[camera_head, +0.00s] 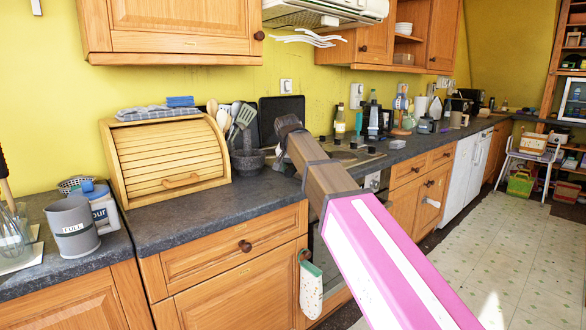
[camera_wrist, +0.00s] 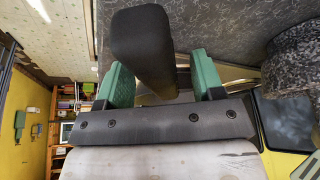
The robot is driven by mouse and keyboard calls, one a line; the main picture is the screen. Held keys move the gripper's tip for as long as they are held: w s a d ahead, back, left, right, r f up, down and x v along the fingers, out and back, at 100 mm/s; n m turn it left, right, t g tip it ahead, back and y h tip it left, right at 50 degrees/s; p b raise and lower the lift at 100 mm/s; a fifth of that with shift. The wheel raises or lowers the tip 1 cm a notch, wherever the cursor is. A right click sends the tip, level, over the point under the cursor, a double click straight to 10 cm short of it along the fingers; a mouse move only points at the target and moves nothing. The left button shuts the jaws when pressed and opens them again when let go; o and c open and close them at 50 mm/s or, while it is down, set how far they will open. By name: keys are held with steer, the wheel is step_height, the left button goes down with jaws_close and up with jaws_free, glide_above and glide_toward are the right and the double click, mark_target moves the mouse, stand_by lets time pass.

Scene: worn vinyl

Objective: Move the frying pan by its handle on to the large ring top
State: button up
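A thick black bar, seemingly the frying pan's handle (camera_wrist: 142,45), fills the middle of the wrist view. Its lower end lies between the two green fingers of my gripper (camera_wrist: 160,80). The fingers stand apart, with a clear gap on the right side and a narrower one on the left, so the gripper is open around or just over the bar. The pan's body cannot be made out. In the head view my gripper (camera_head: 287,124) is at the left end of the hob (camera_head: 365,159). My arm covers part of the hob, and the large ring top cannot be told apart.
A dark stone mortar (camera_head: 247,163) stands left of my gripper and shows close by in the wrist view (camera_wrist: 293,60). A wooden bread bin (camera_head: 165,165) is further left. Utensils (camera_head: 242,118) and dark panels lean behind. Bottles (camera_head: 373,117) stand behind the hob.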

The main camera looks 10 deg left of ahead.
steer(key=shift+s, duration=0.1)
stand_by(0.4)
steer(key=shift+v, duration=3.95)
steer(key=shift+r, duration=0.1)
